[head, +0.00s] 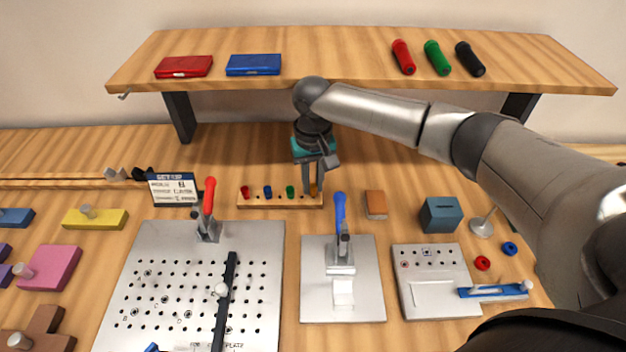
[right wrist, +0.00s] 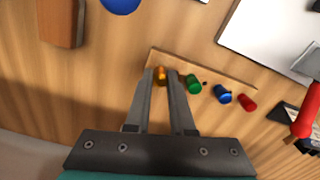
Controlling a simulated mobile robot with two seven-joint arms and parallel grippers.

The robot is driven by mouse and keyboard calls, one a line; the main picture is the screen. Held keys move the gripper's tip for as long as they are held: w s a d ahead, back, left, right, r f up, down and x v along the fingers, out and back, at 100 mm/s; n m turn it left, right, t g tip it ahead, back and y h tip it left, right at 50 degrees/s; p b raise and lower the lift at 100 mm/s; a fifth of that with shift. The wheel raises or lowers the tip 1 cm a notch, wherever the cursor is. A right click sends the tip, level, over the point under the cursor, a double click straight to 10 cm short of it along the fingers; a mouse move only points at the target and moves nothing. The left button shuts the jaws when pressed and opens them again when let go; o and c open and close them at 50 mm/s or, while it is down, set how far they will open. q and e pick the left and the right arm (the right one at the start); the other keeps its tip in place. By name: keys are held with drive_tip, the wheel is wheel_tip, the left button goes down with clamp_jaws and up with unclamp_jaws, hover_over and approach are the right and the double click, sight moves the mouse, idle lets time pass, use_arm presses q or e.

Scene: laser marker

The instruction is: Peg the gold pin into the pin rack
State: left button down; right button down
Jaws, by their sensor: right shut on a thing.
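The pin rack (head: 257,201) is a narrow wooden strip on the table below the shelf. It holds a red pin (head: 245,191), a blue pin (head: 268,192) and a green pin (head: 290,191). The gold pin (right wrist: 161,76) is at the rack's end beside the green pin; it shows in the head view (head: 313,189) at the right end. My right gripper (head: 312,189) points down over that end and is shut on the gold pin; its fingertips (right wrist: 164,80) flank it in the right wrist view. The pin's lower end is too small to judge its seating. My left gripper is not in view.
A blue-handled clamp (head: 341,225) stands close to the right of the rack, and a red-handled clamp (head: 208,205) is to the left. An orange block (head: 376,204) and a teal block (head: 440,214) lie farther right. The shelf (head: 340,60) overhangs behind.

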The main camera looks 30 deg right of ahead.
drive_tip(key=shift+f, duration=0.4)
drive_tip(key=c, duration=0.7)
unclamp_jaws()
drive_tip(key=shift+r, duration=0.1)
wheel_tip(320, 180, up, 15)
drive_tip(key=p, duration=0.3)
